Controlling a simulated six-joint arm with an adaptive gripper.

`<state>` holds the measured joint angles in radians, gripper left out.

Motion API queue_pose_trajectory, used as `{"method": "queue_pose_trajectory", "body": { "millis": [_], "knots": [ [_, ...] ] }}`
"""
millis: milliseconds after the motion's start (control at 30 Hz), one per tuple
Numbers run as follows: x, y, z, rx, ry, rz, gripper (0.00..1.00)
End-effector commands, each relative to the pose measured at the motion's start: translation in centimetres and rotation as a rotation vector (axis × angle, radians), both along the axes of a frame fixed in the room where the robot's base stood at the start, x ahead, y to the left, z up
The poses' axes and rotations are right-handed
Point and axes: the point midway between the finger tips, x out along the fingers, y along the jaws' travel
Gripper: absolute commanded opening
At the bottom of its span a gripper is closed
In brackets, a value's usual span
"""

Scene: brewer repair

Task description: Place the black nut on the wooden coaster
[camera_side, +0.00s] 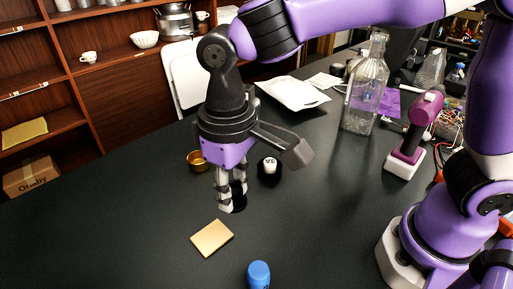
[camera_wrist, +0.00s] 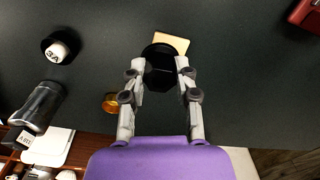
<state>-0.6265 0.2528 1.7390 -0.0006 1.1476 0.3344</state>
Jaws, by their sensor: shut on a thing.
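The black nut (camera_wrist: 159,74) is pinched between the two fingertips of my gripper (camera_wrist: 158,66) in the wrist view. In the side view my gripper (camera_side: 231,202) points down, and the dark nut (camera_side: 239,198) shows at its fingertips, partly hidden by the fingers. The nut appears held above the table. The wooden coaster (camera_side: 212,238) is a pale square lying flat on the black table, in front of the gripper in the side view. In the wrist view the coaster (camera_wrist: 174,42) shows just beyond the nut, which hides part of it.
A brass cup (camera_side: 197,161) and a black round piece with a white top (camera_side: 270,167) stand behind the gripper. A blue-capped object (camera_side: 259,274) is at the front edge of the picture. A glass bottle (camera_side: 366,92) and a purple drill (camera_side: 411,133) stand right. The table around the coaster is clear.

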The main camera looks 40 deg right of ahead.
Motion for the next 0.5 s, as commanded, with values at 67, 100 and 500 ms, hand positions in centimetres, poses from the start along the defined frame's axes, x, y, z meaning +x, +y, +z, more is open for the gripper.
{"method": "queue_pose_trajectory", "body": {
  "millis": [67, 100, 500],
  "knots": [
    [-2.2, 3.1, 0.2, 0.001, -0.002, 0.091, 0.00],
    [-3.2, 4.2, 0.2, 0.001, -0.002, 0.126, 0.00],
    [-3.3, 5.9, -1.8, -0.001, 0.003, 0.224, 0.00]
  ]
}}
